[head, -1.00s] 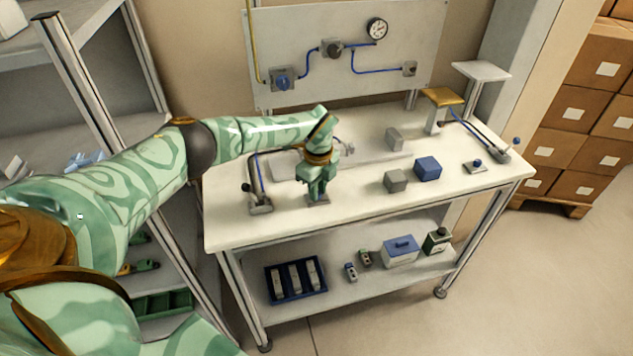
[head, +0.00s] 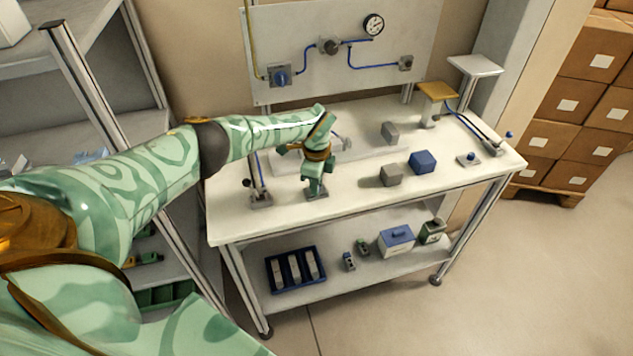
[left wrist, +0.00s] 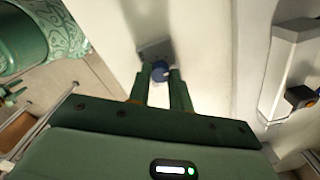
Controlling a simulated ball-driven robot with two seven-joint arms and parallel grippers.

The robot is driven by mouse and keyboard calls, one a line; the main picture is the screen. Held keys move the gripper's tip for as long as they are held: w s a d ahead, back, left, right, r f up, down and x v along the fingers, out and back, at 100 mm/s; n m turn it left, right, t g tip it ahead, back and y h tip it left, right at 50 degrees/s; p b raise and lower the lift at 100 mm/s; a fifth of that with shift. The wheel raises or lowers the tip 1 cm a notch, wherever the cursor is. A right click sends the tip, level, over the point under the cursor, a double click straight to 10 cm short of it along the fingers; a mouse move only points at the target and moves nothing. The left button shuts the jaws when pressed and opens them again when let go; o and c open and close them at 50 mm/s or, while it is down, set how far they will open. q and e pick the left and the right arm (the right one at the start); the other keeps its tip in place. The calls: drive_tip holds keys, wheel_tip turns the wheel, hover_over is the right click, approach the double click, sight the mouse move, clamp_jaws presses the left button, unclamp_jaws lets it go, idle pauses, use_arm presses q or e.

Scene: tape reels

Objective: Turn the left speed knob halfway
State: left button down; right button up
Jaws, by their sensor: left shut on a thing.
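The left speed knob is blue and sits on a small grey base plate at the table's front left. In the left wrist view the knob (left wrist: 160,70) shows between the two green fingertips of my left gripper (left wrist: 162,80), which is shut on it. In the head view my left gripper (head: 315,188) points down and hides the knob; only the grey base plate (head: 320,195) shows below it. How far the knob is turned cannot be told. A similar blue knob (head: 472,157) on a grey plate stands at the table's right. My right gripper is not in view.
A lever post (head: 261,195) stands just left of my gripper. A grey block (head: 390,175) and a blue block (head: 422,162) lie to its right. A panel (head: 420,30) with a gauge (head: 373,25) rises behind.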

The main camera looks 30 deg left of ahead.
use_arm(q)
drive_tip(key=shift+w+r, duration=0.1)
drive_tip(key=c, duration=1.3)
unclamp_jaws()
wheel_tip(320, 180, up, 16)
drive_tip(key=p, duration=0.3)
drive_tip(key=shift+r, duration=0.1)
